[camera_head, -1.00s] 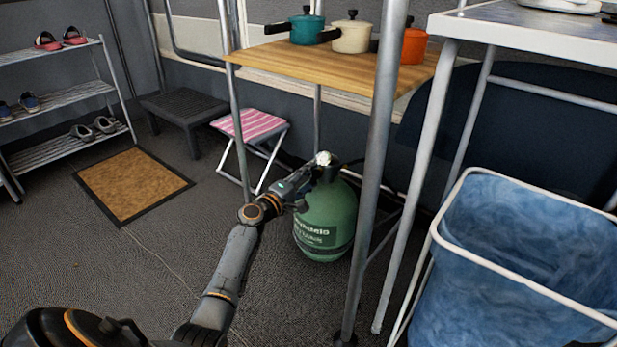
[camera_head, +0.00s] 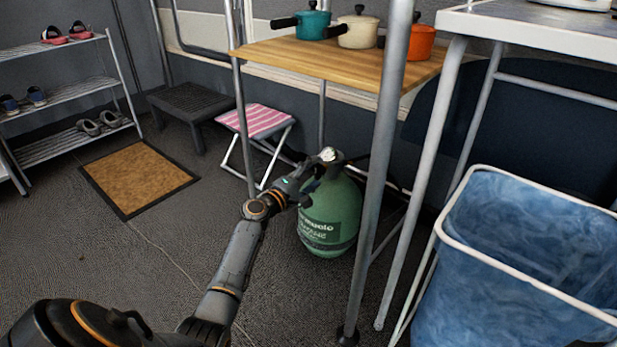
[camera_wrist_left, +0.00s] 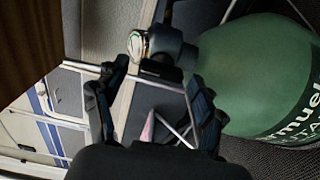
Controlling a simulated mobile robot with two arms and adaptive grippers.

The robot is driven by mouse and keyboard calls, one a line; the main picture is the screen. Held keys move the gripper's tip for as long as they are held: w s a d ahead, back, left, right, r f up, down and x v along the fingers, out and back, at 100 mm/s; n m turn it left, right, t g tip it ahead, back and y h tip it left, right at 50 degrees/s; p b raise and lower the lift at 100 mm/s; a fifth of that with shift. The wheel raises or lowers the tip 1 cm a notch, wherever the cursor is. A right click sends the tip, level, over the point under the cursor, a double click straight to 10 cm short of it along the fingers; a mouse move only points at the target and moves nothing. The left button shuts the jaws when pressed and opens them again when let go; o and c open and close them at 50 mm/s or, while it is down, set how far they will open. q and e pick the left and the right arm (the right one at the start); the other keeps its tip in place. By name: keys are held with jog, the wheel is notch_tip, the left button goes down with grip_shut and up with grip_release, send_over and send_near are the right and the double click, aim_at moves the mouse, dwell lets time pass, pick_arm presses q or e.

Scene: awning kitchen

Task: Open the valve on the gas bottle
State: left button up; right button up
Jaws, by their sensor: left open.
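The green gas bottle (camera_head: 333,214) stands on the dark floor under the wooden shelf. In the left wrist view the bottle (camera_wrist_left: 255,75) fills the right side. Its valve knob (camera_head: 327,155), light and shiny, sits at the bottle's top; it also shows in the left wrist view (camera_wrist_left: 138,44), beside a dark valve body. My left gripper (camera_head: 312,180) is at the bottle's top, close to the valve. In the left wrist view its two fingers (camera_wrist_left: 150,95) are apart, with the knob and valve body just beyond the tips. I cannot tell if they touch. My right gripper does not show.
A wooden shelf (camera_head: 300,62) with several pots stands above the bottle, and its metal legs stand close by. A blue bin (camera_head: 520,270) is at the right. A pink striped stool (camera_head: 256,121) stands behind the arm. The floor at left is open around a brown mat (camera_head: 138,178).

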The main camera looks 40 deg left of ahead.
pick_arm(q)
jog(key=s, duration=1.2)
jog(key=shift+a, duration=0.45)
